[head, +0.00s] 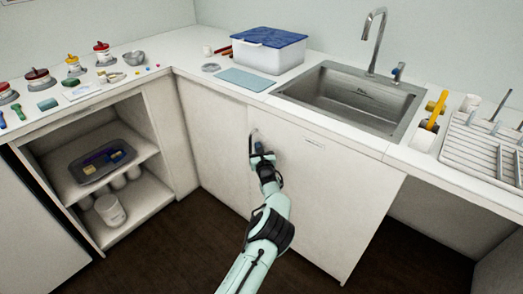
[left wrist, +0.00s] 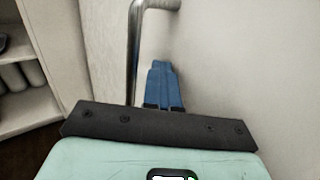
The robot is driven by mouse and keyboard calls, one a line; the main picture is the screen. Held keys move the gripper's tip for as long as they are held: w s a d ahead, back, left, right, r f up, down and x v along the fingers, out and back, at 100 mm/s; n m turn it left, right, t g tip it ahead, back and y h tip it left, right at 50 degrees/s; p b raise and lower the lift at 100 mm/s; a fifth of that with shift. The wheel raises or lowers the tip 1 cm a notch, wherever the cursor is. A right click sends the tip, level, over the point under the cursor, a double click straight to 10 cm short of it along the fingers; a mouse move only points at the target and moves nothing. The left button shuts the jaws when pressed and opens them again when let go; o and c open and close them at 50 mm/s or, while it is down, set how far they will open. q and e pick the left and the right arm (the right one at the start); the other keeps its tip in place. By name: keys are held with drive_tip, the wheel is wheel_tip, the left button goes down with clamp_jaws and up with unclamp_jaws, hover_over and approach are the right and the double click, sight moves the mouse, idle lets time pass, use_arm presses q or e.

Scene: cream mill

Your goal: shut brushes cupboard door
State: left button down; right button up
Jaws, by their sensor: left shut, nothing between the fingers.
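A pale cupboard door (head: 315,195) is under the sink, with a small label (head: 315,143) too small to read. The door looks flush or nearly flush with the cabinet front; I cannot tell whether a small gap is left. A metal bar handle (head: 252,145) is near its left edge. In the left wrist view the handle (left wrist: 134,55) stands upright, with its top bent to the right. My left gripper (head: 258,148) is shut and empty. Its blue fingers (left wrist: 162,85) are just right of the bar, close to the door; contact is unclear. My right gripper is not in view.
At left, an open shelf unit (head: 160,172) holds a grey tray (head: 88,173) and white jars (head: 110,210). The counter above carries a blue-lidded box (head: 268,60), a sink (head: 345,100) and a dish rack (head: 480,150). Dark floor (head: 190,235) lies clear before the cabinets.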

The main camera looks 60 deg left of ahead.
use_arm(q)
drive_tip(key=shift+w+r, duration=0.25)
drive_tip(key=shift+r, duration=0.35)
drive_tip(key=f+p+v, duration=0.1)
drive_tip(key=p+v, duration=0.4)
drive_tip(key=v, duration=0.8)
drive_tip(key=shift+s+d, duration=0.2)
drive_tip(key=shift+s, duration=0.05)
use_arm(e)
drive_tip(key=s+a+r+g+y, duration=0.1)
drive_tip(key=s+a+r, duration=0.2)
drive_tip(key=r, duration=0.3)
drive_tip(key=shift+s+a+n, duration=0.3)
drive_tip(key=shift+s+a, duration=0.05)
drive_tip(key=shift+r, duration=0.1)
